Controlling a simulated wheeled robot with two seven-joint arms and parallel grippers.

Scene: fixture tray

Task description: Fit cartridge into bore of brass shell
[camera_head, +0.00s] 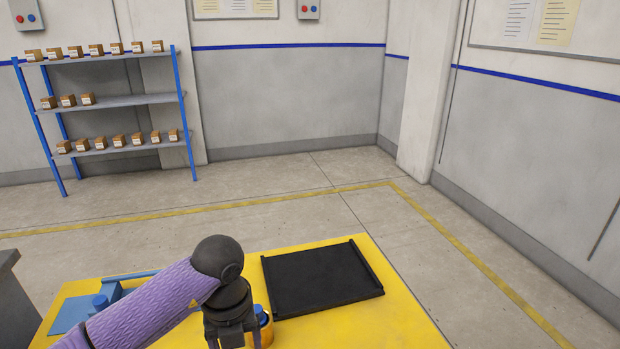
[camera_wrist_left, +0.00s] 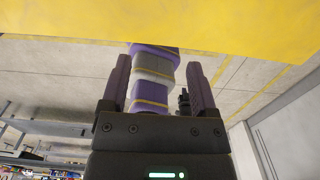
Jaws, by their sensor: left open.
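A brass-coloured round piece (camera_head: 265,327), which looks like the shell, stands on the yellow table beside my left gripper. A blue round part (camera_head: 260,311) shows at its top, and I cannot tell whether this is the cartridge or how deep it sits. My left gripper (camera_head: 235,343) hides part of both, and its tips are cut off by the lower edge. In the left wrist view the left fingers (camera_wrist_left: 159,85) are apart with nothing clearly held between them. My right gripper is not in view.
A black tray (camera_head: 320,280) with raised side rims lies right of the gripper on the yellow table (camera_head: 385,325). Blue fixture pieces (camera_head: 72,314) lie at the left, partly behind my purple arm. The table's right front is clear. A shelf with small boxes stands far back.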

